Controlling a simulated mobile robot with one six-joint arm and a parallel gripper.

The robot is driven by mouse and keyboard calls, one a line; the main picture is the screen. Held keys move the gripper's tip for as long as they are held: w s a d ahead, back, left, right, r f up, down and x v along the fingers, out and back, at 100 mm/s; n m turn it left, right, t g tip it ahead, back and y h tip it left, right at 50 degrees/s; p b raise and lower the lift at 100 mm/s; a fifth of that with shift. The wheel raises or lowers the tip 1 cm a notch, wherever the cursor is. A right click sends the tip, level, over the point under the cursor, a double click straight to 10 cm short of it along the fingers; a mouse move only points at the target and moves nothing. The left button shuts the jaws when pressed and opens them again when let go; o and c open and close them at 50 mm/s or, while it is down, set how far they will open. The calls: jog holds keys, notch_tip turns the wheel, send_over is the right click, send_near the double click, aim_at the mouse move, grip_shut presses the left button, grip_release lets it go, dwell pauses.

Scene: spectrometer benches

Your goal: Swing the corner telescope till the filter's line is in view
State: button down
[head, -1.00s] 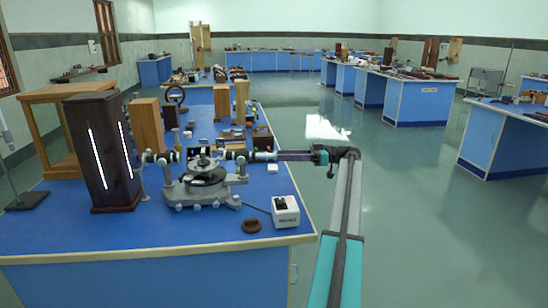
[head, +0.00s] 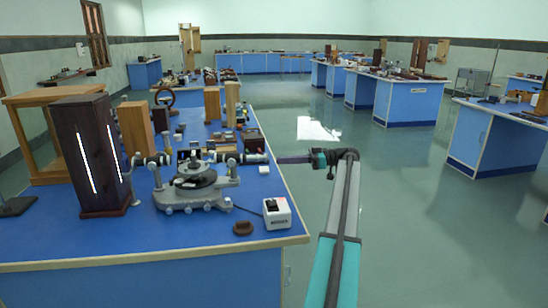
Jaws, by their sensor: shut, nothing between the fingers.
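The spectrometer (head: 196,188) stands on the front blue bench, a grey cast base with a round dark table. Its telescope (head: 250,158) appears to be the dark tube pointing right from the table toward the bench's right edge. Another tube (head: 152,161) points left to a tall dark wooden housing (head: 92,155) with two bright vertical slits. My gripper (head: 281,160) is shut and empty, just right of the telescope's outer end, with a small gap seeming to separate them. I cannot make out the filter or any line in the eyepiece.
A white switch box (head: 278,214) and a small brown round piece (head: 243,228) lie near the bench's front right corner. Wooden blocks (head: 212,104) and small parts crowd the bench behind the spectrometer. Open floor (head: 400,200) lies to the right.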

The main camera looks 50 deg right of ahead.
jog(key=s+a+f+g+h+p, duration=0.3)
jog(key=s+a+g+h+p, duration=0.25)
jog(key=h, duration=0.25)
jog(key=s+a+r+h+p, duration=0.1)
jog(key=a+r+h+p, duration=0.1)
jog(key=r+p, duration=0.3)
jog(key=s+a+r+g+h+p, duration=0.1)
jog(key=a+r+p, duration=0.4)
jog(key=r, duration=0.6)
jog(key=shift+r+n+h+p, duration=0.25)
jog(key=shift+n+h+p, duration=0.15)
jog(key=shift+h+p, duration=0.1)
jog(key=w+d+f+p, duration=0.3)
jog(key=w+d+f, duration=0.1)
jog(key=w+f, duration=0.4)
jog(key=shift+f+p, duration=0.3)
jog(key=shift+f, duration=0.15)
